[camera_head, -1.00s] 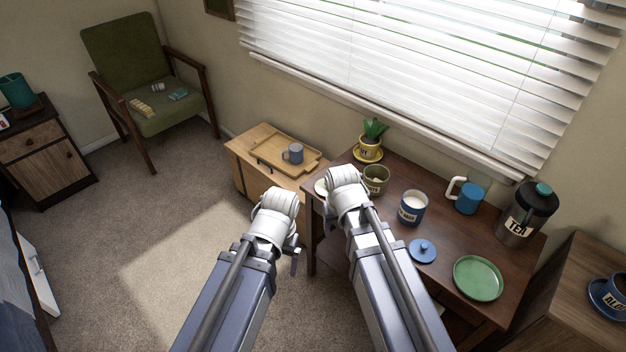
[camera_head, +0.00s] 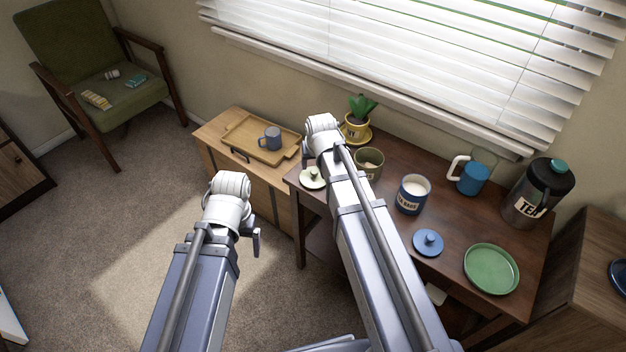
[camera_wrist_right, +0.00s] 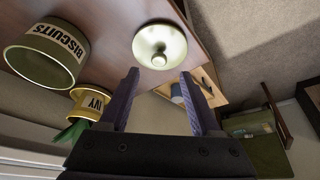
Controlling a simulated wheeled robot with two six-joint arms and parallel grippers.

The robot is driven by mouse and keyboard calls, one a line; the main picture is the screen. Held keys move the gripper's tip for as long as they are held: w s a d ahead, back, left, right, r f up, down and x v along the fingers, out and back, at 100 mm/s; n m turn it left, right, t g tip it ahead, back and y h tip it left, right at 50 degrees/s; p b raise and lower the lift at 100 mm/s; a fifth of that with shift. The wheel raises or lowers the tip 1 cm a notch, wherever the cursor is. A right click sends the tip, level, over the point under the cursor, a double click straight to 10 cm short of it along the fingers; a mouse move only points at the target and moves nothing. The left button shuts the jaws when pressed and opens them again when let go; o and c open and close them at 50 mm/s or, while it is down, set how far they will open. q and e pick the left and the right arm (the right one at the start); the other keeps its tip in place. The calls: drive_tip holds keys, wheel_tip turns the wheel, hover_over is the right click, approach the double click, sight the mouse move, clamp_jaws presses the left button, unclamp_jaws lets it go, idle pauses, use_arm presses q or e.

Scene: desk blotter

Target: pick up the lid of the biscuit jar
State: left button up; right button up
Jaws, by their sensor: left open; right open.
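The biscuit jar (camera_head: 368,165) is the olive-green open pot on the dark desk. Its BISCUITS label shows in the right wrist view (camera_wrist_right: 45,55). Its pale green lid (camera_head: 313,180) lies apart from it near the desk's left edge, partly behind my right arm. In the right wrist view the lid (camera_wrist_right: 150,38) lies knob up, just beyond my fingertips. My right gripper (camera_wrist_right: 160,74) is open and empty, with the knob near the line between its fingers. In the head view its fingers are mostly hidden. My left gripper (camera_head: 254,240) is open and empty, left of the desk over the floor.
A plant pot (camera_head: 356,127) stands behind the jar. A blue-and-white canister (camera_head: 412,197), blue lid (camera_head: 428,243), green plate (camera_head: 491,268), blue mug (camera_head: 470,178) and tea canister (camera_head: 540,195) stand to the right. A tray (camera_head: 243,137) with a mug is on the cabinet.

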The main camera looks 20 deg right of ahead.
sight(314, 171)
use_arm(q)
drive_tip(key=shift+f, duration=0.45)
use_arm(e)
drive_tip(key=shift+w+f, duration=0.15)
drive_tip(key=shift+f, duration=0.3)
drive_tip(key=b+x, duration=0.5)
use_arm(q)
wheel_tip(314, 171, down, 4)
drive_tip(key=shift+f, duration=0.25)
use_arm(e)
drive_tip(key=shift+r, duration=0.1)
clamp_jaws()
